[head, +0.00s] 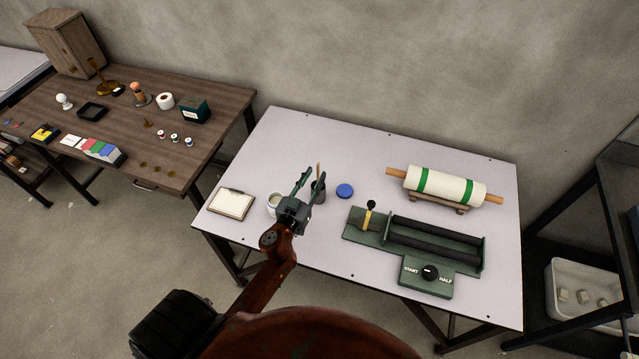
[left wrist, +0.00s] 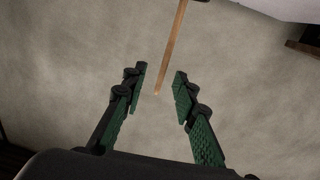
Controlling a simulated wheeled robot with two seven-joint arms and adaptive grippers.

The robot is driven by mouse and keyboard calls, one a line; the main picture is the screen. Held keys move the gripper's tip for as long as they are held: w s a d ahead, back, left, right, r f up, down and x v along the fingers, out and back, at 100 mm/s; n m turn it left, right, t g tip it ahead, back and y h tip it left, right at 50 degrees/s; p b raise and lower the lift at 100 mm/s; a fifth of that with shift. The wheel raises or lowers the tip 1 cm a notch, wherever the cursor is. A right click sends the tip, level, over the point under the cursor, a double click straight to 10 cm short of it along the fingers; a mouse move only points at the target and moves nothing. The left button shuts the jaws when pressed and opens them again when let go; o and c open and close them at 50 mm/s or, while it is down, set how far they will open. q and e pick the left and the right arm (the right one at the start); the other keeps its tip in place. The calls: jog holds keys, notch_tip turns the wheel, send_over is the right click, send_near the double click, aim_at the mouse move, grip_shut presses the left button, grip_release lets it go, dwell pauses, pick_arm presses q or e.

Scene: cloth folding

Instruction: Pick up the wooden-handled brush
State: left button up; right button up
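The brush's thin wooden handle (head: 318,169) rises from a dark cup (head: 321,196) on the light table. The cup is partly hidden by my left gripper (head: 314,178). In the left wrist view, the handle (left wrist: 173,48) runs down from the top edge, and its free end lies in the gap between the open fingertips of my left gripper (left wrist: 160,76). The fingers appear apart from the handle, with space on both sides. The brush's lower end is hidden. My right gripper is not in view.
A pale cup (head: 273,203) stands close left of my gripper, beside a framed pad (head: 231,204). A blue disc (head: 344,190) lies to the right. A green roller device (head: 420,245) and a white roller (head: 440,186) on a stand occupy the table's right half.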

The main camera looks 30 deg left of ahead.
aim_at(318, 168)
pick_arm(q)
jog(key=w, duration=0.1)
jog(key=w+a, duration=0.1)
jog(key=w, duration=0.1)
jog(key=shift+w, duration=0.45)
jog(key=c, duration=0.5)
grip_shut()
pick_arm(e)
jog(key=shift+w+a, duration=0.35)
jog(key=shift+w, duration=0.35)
pick_arm(q)
jog(key=shift+r, duration=0.1)
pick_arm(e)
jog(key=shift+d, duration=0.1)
